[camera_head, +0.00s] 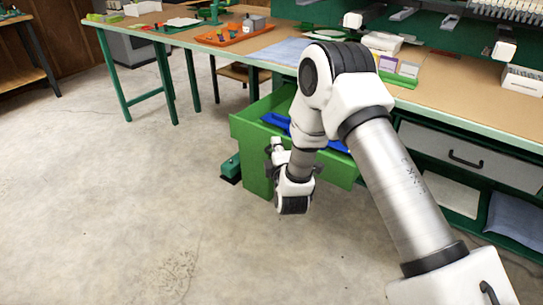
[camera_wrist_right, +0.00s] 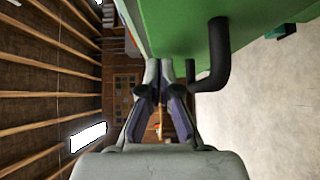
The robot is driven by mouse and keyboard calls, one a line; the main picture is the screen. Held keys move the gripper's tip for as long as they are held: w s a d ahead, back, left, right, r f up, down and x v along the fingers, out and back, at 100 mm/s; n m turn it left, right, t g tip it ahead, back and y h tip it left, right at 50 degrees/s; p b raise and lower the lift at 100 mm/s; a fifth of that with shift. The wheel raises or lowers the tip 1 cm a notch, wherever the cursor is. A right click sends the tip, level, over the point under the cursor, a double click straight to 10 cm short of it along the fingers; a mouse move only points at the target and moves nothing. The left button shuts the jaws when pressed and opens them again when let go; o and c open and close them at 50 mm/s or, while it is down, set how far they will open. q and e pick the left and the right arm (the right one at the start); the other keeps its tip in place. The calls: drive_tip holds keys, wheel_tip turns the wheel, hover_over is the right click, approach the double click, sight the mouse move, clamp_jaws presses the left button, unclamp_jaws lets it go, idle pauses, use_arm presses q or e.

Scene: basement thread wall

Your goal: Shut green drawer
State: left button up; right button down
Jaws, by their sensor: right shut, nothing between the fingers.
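The green drawer (camera_head: 252,150) stands pulled out from under the workbench, with blue things (camera_head: 277,121) inside. My right arm hides part of it. My right gripper (camera_head: 276,147) is in front of the drawer, partly hidden by its own wrist. In the right wrist view the gripper's fingers (camera_wrist_right: 158,72) are together and empty. There the drawer's green front (camera_wrist_right: 175,22) runs along the top, close beside the fingers, and its black handle (camera_wrist_right: 219,55) is to their right. I cannot tell whether the fingers touch the drawer. My left gripper is out of view.
The workbench (camera_head: 452,94) carries an orange tray (camera_head: 232,35), boxes and small parts. A grey drawer (camera_head: 430,150) sits under it to the right. A green object (camera_head: 231,166) is on the floor beside the green drawer. The concrete floor at left and front is clear.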

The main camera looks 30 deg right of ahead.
drive_tip(key=shift+w+d, duration=0.1)
drive_tip(key=shift+d, duration=0.1)
drive_tip(key=shift+d, duration=0.1)
